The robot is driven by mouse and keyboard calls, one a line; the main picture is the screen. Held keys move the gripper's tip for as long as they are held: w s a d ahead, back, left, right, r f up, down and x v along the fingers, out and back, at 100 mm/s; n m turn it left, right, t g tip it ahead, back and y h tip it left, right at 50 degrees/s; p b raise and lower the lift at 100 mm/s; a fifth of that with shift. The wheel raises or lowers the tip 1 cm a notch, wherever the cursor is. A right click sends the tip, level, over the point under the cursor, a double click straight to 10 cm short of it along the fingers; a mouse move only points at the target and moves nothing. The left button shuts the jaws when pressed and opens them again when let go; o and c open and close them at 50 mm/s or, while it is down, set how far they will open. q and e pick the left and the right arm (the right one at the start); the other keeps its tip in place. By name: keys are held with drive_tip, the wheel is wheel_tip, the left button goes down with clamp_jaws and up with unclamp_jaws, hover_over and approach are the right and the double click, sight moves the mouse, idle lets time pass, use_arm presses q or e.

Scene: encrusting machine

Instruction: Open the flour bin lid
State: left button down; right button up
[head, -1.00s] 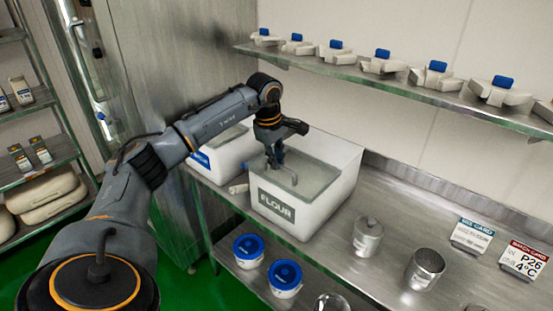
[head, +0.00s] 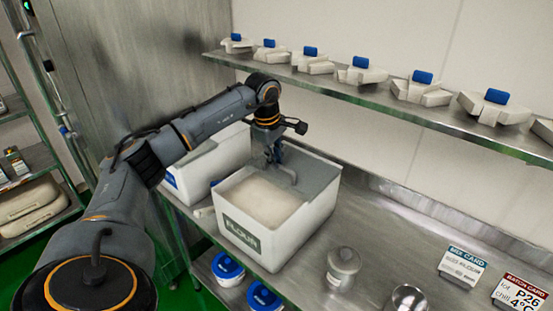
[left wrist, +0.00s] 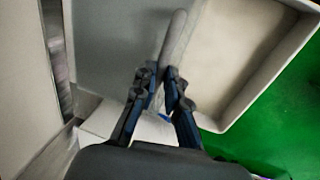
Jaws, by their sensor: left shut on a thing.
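The white flour bin (head: 240,242), labelled FLOUR, stands on the steel counter. Its grey lid (head: 314,176) covers the rear right part of the top, and pale flour (head: 258,203) shows in the uncovered front left part. My left gripper (head: 274,162) is over the bin, shut on the lid's handle (head: 291,178). In the left wrist view, the fingers (left wrist: 160,88) are on either side of the grey bar handle (left wrist: 174,38), with the lid to the left and the bin's open part to the right. My right gripper is not in view.
A second white bin (head: 215,160) stands beside the flour bin, behind my left arm. A lidded metal canister (head: 343,268) and a metal cup (head: 405,299) stand to the right. A wall shelf (head: 385,92) with several blue-handled pieces runs above.

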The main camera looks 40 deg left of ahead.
use_arm(q)
drive_tip(key=c, duration=1.6)
unclamp_jaws()
drive_tip(key=shift+s+r, duration=0.1)
drive_tip(key=shift+s, duration=0.7)
drive_tip(key=shift+o, duration=1.2)
drive_tip(key=shift+w, duration=0.3)
wheel_tip(320, 180, up, 12)
drive_tip(key=s, duration=0.2)
drive_tip(key=shift+s+f, duration=0.15)
drive_tip(key=shift+f, duration=0.1)
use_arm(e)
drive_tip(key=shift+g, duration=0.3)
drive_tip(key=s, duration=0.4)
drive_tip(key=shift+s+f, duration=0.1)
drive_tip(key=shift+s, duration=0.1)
use_arm(q)
drive_tip(key=shift+d, duration=0.1)
